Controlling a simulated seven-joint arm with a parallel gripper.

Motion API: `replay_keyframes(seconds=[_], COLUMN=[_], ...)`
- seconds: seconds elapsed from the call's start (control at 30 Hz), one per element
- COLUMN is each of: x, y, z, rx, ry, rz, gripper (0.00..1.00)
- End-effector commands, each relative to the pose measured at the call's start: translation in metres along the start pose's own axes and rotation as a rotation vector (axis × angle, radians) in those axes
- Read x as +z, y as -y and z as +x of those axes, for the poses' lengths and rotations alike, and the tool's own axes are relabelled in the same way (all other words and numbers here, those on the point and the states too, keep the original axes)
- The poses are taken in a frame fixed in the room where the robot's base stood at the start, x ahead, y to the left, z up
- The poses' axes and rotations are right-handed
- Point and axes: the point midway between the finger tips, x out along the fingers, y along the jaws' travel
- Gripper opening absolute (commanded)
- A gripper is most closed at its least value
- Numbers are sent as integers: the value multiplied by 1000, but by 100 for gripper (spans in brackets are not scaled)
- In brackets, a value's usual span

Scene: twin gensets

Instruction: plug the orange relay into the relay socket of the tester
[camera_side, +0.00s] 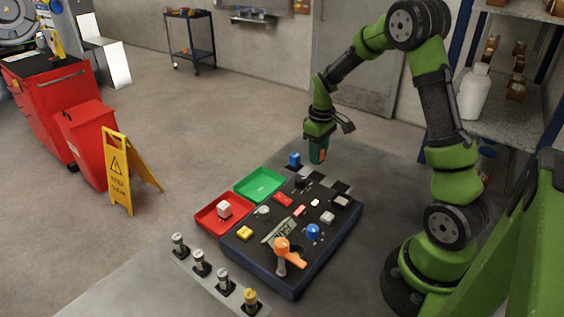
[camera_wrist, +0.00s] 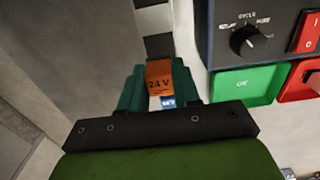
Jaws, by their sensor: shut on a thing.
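My gripper (camera_side: 317,155) hangs above the table's far end, beyond the tester (camera_side: 322,262). In the wrist view its teal fingers (camera_wrist: 160,78) are shut on the orange relay (camera_wrist: 159,71), marked "24 V". A small blue and white label shows just below the orange face; I cannot tell whether it belongs to the relay. The tester's dark panel (camera_wrist: 221,52) shows at upper right in the wrist view, with a "CYCLE" knob. I cannot make out the relay socket.
A green tray (camera_side: 260,184), marked "OK" in the wrist view (camera_wrist: 243,85), and a red tray (camera_side: 207,218) adjoin the tester. A blue block (camera_side: 294,160) stands left of my gripper. An orange lever (camera_side: 291,254) rises from the tester's near end. Several cylinders stand at the near left.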

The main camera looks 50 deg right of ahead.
Motion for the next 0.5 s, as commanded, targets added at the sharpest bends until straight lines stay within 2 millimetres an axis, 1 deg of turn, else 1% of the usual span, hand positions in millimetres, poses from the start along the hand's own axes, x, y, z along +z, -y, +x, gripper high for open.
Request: replay_keyframes(seconds=[0.03, 0.27, 0.3, 0.37, 0.47, 0.5], x=[-1, -3, -2, 5, 27, 37], y=[0, 1, 5, 14, 36, 45], z=[-12, -51, -60, -71, -83, -86], rx=[2, 2, 2, 2, -1, 0], ry=[-5, -5, -5, -5, -3, -3], rz=[0, -5, -10, -24, -40, -43], gripper=[2, 2, 2, 2, 2, 2])
